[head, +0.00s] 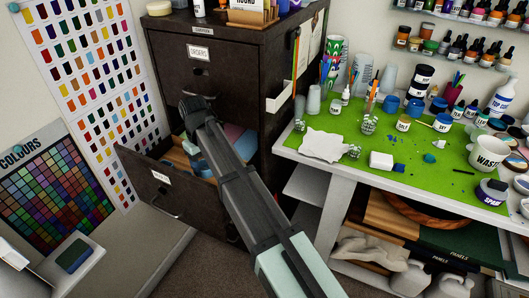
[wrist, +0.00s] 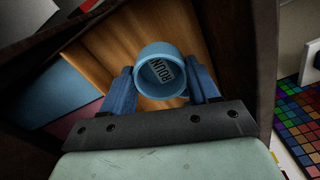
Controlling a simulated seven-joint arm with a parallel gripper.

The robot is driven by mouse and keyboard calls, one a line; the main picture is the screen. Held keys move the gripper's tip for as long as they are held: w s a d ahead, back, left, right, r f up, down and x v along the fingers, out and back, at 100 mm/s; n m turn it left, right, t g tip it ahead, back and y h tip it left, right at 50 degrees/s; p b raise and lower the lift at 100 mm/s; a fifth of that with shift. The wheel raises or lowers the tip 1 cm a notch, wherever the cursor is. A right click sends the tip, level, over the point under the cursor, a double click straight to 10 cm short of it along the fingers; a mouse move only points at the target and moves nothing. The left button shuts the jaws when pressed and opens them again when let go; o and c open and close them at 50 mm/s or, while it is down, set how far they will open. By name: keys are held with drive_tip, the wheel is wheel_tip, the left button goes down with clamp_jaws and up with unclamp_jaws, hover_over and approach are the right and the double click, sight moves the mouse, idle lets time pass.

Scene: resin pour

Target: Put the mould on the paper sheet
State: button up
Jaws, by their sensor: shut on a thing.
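The mould (wrist: 145,52) is a small round blue cup with a label reading "ROUN…" inside it. In the wrist view my gripper (wrist: 163,85) is shut on it, with one blue finger on each side. The gripper is down in the open lower drawer (head: 155,190) of the dark cabinet. In the head view my arm covers much of the drawer's inside, and the mould is hard to make out there. The paper sheet (head: 324,146) is white with ragged edges and lies flat on the green table at its left end, with its surface bare.
The drawer has a wooden floor (wrist: 120,40) and blue and pink sheets (wrist: 52,94). The cabinet (head: 215,55) stands beside the green table (head: 310,165).

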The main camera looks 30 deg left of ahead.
drive_tip(key=w+d+r, duration=0.4)
drive_tip(key=w+d, duration=0.5)
drive_tip(key=d, duration=0.1)
drive_tip(key=w+d+r, duration=0.4)
drive_tip(key=w+d, duration=0.5)
drive_tip(key=d, duration=0.1)
drive_tip(key=w+d+r, duration=0.4)
drive_tip(key=w+d, duration=0.6)
drive_tip(key=shift+s+a+f, duration=0.1)
drive_tip(key=shift+a+f, duration=0.05)
drive_tip(key=shift+f, duration=2.2)
drive_tip(key=shift+s+a+f, duration=0.1)
drive_tip(key=shift+f, duration=2.25)
drive_tip(key=shift+f, duration=0.1)
drive_tip(key=o, duration=1.1)
drive_tip(key=shift+c, duration=0.2)
wheel_tip(320, 180, up, 12)
